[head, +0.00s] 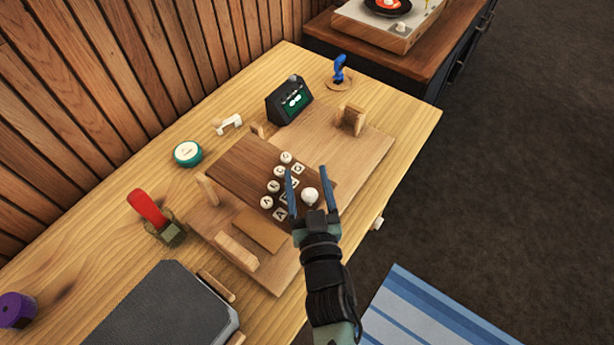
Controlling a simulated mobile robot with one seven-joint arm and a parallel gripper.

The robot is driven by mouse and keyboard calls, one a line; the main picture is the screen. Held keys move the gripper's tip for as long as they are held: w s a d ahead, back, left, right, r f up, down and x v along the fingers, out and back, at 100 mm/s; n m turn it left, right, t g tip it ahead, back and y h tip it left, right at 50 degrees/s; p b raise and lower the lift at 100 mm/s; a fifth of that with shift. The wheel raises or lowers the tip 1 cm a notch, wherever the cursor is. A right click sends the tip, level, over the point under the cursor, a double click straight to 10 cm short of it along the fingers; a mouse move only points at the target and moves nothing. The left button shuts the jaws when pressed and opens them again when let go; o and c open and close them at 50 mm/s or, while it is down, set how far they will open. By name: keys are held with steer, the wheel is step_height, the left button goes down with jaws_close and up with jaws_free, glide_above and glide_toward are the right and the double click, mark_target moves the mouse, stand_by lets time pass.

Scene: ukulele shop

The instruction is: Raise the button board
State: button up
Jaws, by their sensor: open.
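The button board is a dark brown wooden panel (240,167) lying on a lighter wooden base (345,155) on the table. Several white lettered buttons sit in rows on its right part. A round white knob (309,195) stands near its right front edge. My gripper (308,174) is open, with its two blue fingers on either side of the knob as seen from above. I cannot tell whether the fingers touch the knob or the board. The fingers and wrist hide part of the board's front edge and some buttons.
Wooden blocks (353,119) stand on the base around the board. Behind it are a black tuner-like device (290,101), a teal round tin (188,153) and a blue clamp (339,70). A red-handled tool (148,208) and a dark grey pad (165,312) are at left.

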jaws_close()
stand_by(0.4)
stand_by(1.1)
